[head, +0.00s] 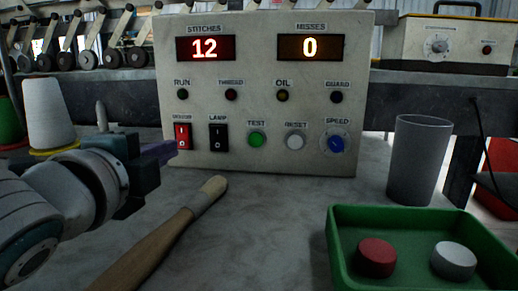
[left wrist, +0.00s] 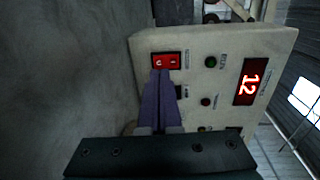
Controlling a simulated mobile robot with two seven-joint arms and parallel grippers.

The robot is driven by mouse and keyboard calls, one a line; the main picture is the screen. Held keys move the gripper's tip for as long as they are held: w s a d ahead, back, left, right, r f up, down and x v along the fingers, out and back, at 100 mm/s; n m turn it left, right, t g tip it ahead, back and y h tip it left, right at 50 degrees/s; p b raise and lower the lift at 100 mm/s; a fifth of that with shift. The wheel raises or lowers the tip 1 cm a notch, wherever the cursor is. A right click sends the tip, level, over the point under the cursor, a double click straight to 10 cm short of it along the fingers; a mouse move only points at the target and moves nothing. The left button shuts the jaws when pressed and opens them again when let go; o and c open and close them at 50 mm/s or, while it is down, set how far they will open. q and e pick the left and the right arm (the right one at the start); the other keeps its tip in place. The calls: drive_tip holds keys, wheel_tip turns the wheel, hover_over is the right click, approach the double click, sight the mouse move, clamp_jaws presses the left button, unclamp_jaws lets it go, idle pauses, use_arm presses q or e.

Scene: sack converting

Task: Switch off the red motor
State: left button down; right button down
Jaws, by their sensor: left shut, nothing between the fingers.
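The red motor rocker switch (head: 182,134) is at the lower left of the pale control panel (head: 262,110), below a small blurred label. It also shows in the left wrist view (left wrist: 167,61), turned sideways. My left gripper (head: 174,149) comes in from the left with its purple fingers shut and empty. The fingertips (left wrist: 160,73) are at the lower end of the red switch; I cannot tell whether they touch it. The RUN lamp (head: 182,94) looks dark green. My right gripper is not in view.
A black LAMP switch (head: 218,137) is just right of the red one, then a green TEST button (head: 257,139). A wooden-handled tool (head: 165,232) lies in front. A grey cup (head: 412,160) and green tray (head: 420,215) stand right. A white cone (head: 48,112) stands left.

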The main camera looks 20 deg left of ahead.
sight(183, 148)
use_arm(q)
drive_tip(key=shift+b+x, duration=0.3)
drive_tip(key=shift+x, duration=1.2)
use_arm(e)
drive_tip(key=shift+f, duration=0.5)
use_arm(q)
drive_tip(key=shift+f, duration=0.15)
drive_tip(key=f+b, duration=0.1)
drive_tip(key=b, duration=0.1)
drive_tip(key=shift+w+a+f+t+b, duration=0.1)
drive_tip(key=shift+w+t+b, duration=0.05)
drive_tip(key=shift+t+b, duration=0.15)
drive_tip(key=shift+r+p, duration=0.3)
drive_tip(key=shift+p, duration=0.35)
drive_tip(key=shift+f+p, duration=0.15)
drive_tip(key=shift+p, duration=0.15)
drive_tip(key=shift+f, duration=0.3)
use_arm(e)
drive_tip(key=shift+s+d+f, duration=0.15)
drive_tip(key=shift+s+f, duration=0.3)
